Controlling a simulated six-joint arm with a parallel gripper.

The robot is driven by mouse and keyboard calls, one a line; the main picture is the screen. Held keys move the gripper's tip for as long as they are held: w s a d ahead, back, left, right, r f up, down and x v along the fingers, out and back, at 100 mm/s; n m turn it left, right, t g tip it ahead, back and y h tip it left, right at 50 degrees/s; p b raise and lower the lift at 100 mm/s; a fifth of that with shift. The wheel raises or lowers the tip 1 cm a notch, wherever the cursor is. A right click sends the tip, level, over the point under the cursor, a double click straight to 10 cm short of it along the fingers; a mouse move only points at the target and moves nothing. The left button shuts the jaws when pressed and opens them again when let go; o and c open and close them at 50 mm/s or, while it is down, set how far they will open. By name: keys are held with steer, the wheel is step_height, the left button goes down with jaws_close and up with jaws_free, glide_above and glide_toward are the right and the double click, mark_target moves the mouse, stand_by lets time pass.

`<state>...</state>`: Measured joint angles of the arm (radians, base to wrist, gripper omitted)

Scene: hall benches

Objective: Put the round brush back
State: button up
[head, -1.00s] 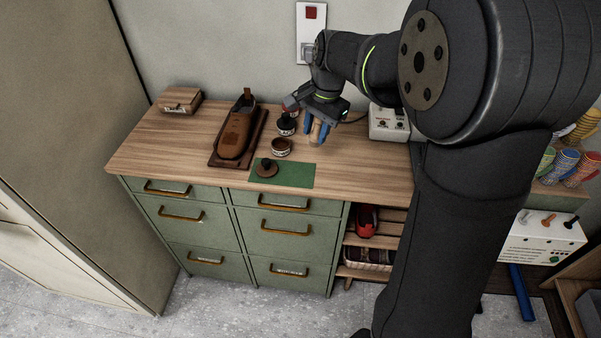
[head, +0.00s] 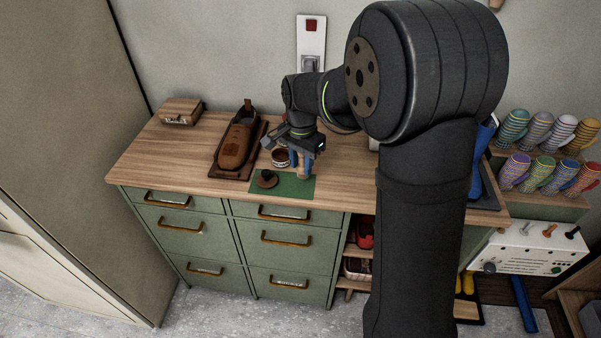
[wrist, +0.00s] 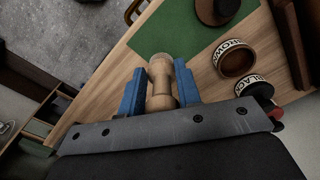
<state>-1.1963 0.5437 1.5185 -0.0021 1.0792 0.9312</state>
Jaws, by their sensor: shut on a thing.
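My gripper (head: 301,160) is shut on a pale, turned wooden piece (wrist: 161,72), which I take to be the round brush. Its bristles cannot be made out. The blue fingers sit on either side of it in the wrist view (wrist: 160,90). In the head view the held piece (head: 304,173) is at the right part of the green mat (head: 295,189); I cannot tell whether it touches. A dark round piece with a knob (head: 266,179) sits on the mat's left part, apart from the gripper.
An open brown tin (wrist: 234,61) and a black-labelled tin (wrist: 252,87) stand close beside the gripper. A brown shoe (head: 237,139) on a dark board and a wooden box (head: 180,111) are at left. The bench's front left is clear.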

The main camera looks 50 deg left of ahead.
mark_target(300, 169)
steer(key=shift+a+f, duration=0.1)
steer(key=shift+f, duration=1.95)
steer(key=o, duration=1)
steer(key=shift+f, duration=0.15)
step_height(300, 169, up, 12)
steer(key=shift+r, duration=0.2)
steer(key=shift+f, duration=0.1)
